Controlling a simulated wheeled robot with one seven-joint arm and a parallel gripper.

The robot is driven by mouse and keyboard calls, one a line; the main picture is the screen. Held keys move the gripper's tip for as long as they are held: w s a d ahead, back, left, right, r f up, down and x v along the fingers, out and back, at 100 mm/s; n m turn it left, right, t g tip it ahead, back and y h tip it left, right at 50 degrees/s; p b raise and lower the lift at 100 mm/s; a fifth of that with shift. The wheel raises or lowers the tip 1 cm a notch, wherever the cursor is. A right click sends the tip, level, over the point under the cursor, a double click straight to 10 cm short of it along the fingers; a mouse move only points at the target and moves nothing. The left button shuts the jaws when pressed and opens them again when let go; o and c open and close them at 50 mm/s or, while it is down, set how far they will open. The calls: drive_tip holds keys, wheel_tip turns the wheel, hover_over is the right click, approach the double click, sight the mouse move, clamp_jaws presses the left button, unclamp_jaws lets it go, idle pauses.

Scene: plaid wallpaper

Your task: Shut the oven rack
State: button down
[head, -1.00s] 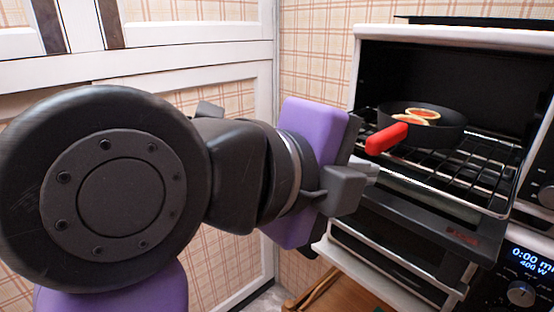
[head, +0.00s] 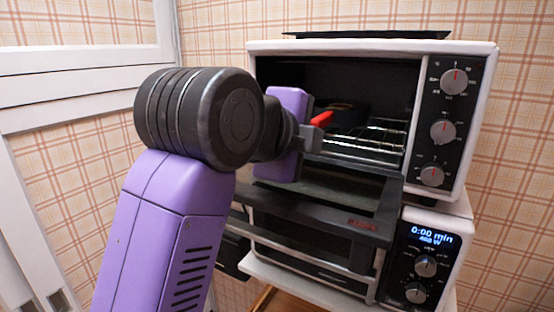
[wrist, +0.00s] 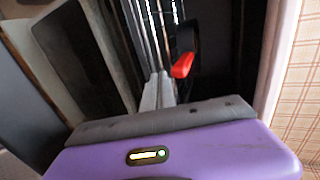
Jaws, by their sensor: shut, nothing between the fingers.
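A dark pan (head: 350,112) with a red handle (head: 322,118) stands on the rack. My gripper (head: 318,140) is shut and empty at the left of the oven opening, near the rack's front. In the wrist view the shut fingers (wrist: 160,88) lie close to the red handle (wrist: 183,65) and the rack bars (wrist: 155,28). I cannot tell whether they touch the rack.
The oven door (head: 330,215) hangs open below the rack, jutting forward. A microwave (head: 425,236) with a lit display stands beneath the oven. A dark flat tray (head: 365,34) lies on top of the oven. Plaid wall and white panelling are at the left.

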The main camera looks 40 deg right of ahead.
drive_tip(key=shift+w+d, duration=0.3)
drive_tip(key=shift+d, duration=0.5)
drive_tip(key=shift+w+d, duration=0.35)
drive_tip(key=shift+d, duration=0.4)
drive_tip(key=shift+w+d, duration=0.3)
drive_tip(key=shift+d, duration=0.5)
